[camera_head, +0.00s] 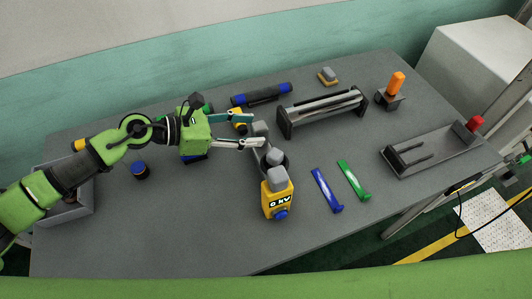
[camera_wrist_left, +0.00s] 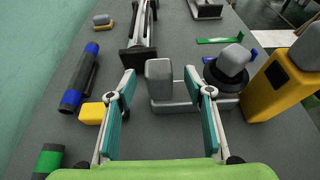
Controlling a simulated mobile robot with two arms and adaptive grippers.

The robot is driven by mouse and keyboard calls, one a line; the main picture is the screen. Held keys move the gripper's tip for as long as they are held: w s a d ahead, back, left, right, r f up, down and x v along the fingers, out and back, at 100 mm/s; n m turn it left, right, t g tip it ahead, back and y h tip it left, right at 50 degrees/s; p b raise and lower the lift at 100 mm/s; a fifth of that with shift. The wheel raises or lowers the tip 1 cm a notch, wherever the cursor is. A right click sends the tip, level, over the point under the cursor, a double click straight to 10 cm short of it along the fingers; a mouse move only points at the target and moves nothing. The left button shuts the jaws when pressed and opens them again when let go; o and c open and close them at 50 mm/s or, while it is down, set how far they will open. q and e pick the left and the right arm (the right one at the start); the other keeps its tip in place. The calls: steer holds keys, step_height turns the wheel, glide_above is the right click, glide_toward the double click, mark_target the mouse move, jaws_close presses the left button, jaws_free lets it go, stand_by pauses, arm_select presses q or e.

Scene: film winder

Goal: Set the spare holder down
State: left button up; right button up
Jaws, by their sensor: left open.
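My left gripper (camera_head: 258,128) is open over the table, left of the yellow "0 KV" unit. In the left wrist view its fingers (camera_wrist_left: 160,76) stand on either side of an upright grey block (camera_wrist_left: 158,82), with gaps on both sides. The block rises from a low grey base (camera_wrist_left: 190,105) that appears to rest on the table; this looks like the spare holder, though I cannot be sure. The block also shows between the fingertips in the head view (camera_head: 260,129). My right gripper is not in view.
The yellow unit (camera_head: 273,200) and a dark round piece with a grey knob (camera_wrist_left: 232,65) stand close on the right. A black-and-blue cylinder (camera_wrist_left: 80,78) lies left. A long rack (camera_head: 322,108) stands behind. Blue (camera_head: 326,190) and green (camera_head: 353,180) strips lie right. The front table is clear.

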arm_select(q)
steer(key=x, duration=0.3)
steer(key=shift+w+d+p, duration=0.2)
steer(key=shift+d+p, duration=0.05)
steer(key=shift+p, duration=0.15)
steer(key=shift+a, duration=0.1)
steer(key=shift+c, duration=0.3)
steer(key=c, duration=1.2)
jaws_close()
steer(key=shift+r, duration=0.1)
